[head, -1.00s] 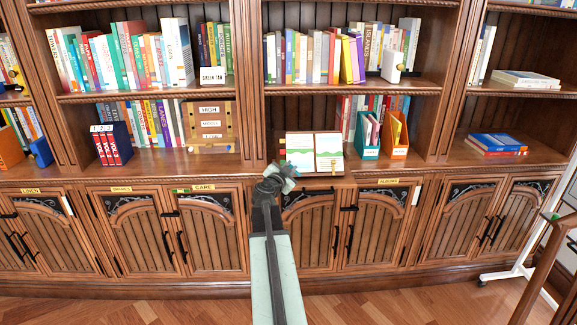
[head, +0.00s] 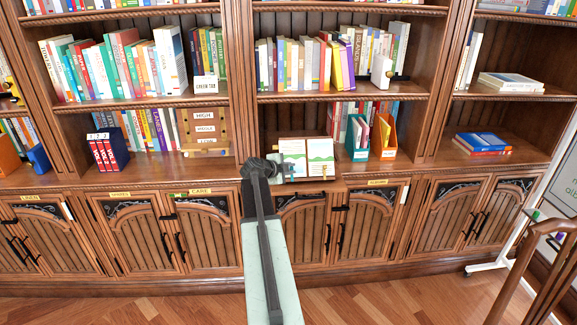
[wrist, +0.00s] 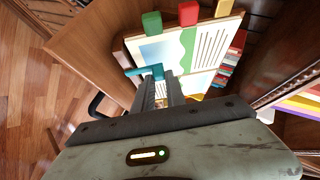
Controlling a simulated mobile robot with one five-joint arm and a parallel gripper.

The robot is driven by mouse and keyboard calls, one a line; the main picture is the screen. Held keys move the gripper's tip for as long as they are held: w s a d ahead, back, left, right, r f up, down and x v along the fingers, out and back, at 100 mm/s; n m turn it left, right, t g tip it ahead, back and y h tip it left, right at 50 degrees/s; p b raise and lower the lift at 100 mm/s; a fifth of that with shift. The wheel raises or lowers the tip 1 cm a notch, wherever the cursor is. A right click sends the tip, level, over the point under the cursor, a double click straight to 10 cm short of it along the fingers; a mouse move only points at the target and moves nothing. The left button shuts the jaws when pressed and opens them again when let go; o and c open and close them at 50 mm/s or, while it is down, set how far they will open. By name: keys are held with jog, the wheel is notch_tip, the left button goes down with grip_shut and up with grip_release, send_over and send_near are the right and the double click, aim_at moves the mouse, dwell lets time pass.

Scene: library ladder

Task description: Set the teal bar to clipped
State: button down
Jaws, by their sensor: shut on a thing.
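An open picture book (head: 306,153) on a stand sits on the lower shelf ledge, and it also shows in the wrist view (wrist: 205,45). The teal bar (wrist: 142,70) is a small bent piece at the book's edge in the wrist view. My gripper (wrist: 161,82) is shut on the teal bar, its fingertips close to the page. In the head view my gripper (head: 276,168) is at the book's lower left corner and hides that corner. The teal bar cannot be made out there.
Green (wrist: 152,24), red (wrist: 188,13) and yellow (wrist: 226,7) tabs stand along one book edge. A teal file holder (head: 358,140) and an orange one (head: 384,138) stand right of the book. A wooden board with labels (head: 204,130) is left. Cabinet doors lie below.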

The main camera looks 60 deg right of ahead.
jog(key=shift+m, duration=0.3)
dwell(0.4)
jog(key=c, duration=1.4)
grip_release()
jog(key=shift+o, duration=0.2)
jog(key=p+v, duration=0.4)
jog(key=v, duration=0.3)
jog(key=shift+a+r, duration=0.25)
jog(key=shift+w, duration=0.1)
